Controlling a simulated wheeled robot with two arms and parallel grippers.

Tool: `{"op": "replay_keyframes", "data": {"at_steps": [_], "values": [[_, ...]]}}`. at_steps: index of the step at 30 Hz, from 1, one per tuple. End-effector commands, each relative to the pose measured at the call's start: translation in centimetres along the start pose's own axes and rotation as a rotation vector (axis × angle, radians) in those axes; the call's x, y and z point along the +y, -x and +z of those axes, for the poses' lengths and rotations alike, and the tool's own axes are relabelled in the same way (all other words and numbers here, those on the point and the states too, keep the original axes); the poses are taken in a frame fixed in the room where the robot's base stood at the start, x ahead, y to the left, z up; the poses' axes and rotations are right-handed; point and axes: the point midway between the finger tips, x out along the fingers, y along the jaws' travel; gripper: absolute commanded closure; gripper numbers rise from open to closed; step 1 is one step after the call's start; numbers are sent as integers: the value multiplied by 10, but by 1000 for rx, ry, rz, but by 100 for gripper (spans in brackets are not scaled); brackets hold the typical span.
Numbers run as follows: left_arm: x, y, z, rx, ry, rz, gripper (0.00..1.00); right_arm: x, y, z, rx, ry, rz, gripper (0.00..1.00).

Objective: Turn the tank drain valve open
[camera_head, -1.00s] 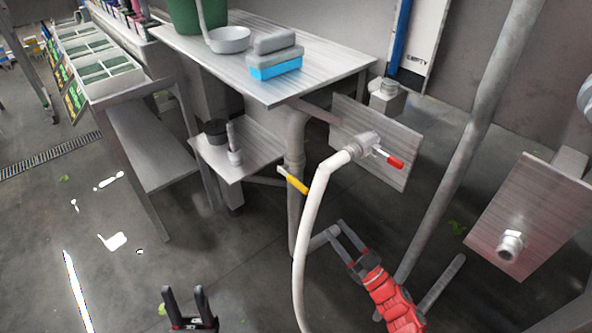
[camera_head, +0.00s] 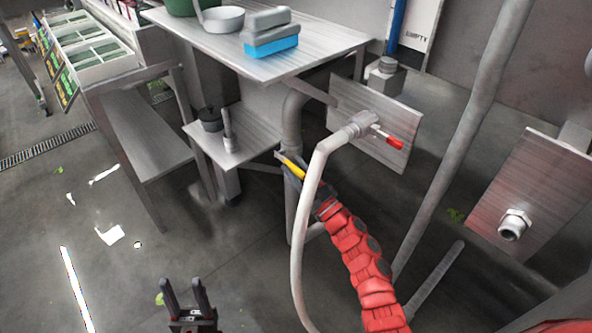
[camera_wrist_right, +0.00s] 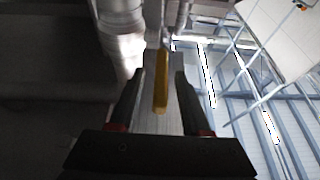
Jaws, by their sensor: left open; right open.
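The drain valve has a yellow lever (camera_head: 293,168) on the grey pipe (camera_head: 293,115) below the metal table. My right gripper (camera_head: 291,163) is at the lever, its red arm reaching up behind the white hose. In the right wrist view the yellow lever (camera_wrist_right: 161,82) stands between the two open fingers of the right gripper (camera_wrist_right: 160,75), with a visible gap on each side. My left gripper (camera_head: 187,295) is open and empty, low at the bottom of the head view, far from the valve.
A white hose (camera_head: 304,220) hangs close beside my right gripper, from a fitting with a red-handled tap (camera_head: 388,140) on a metal plate. A slanted grey pole (camera_head: 460,150) stands to the right. A low shelf (camera_head: 255,145) is left of the pipe.

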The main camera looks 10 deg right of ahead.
Motion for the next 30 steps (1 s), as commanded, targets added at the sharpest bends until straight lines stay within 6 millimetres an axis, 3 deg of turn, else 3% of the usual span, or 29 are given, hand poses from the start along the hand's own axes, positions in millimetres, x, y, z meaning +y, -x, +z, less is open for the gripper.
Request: {"op": "replay_keyframes", "data": {"at_steps": [8,16,30], "values": [[0,0,0,0,0,0,50,0,-1,0,-1,-1,1,52],[0,0,0,0,0,0,50,0,-1,1,-2,-1,1,99],[0,0,0,0,0,0,50,1,-1,1,-2,-1,2,100]]}}
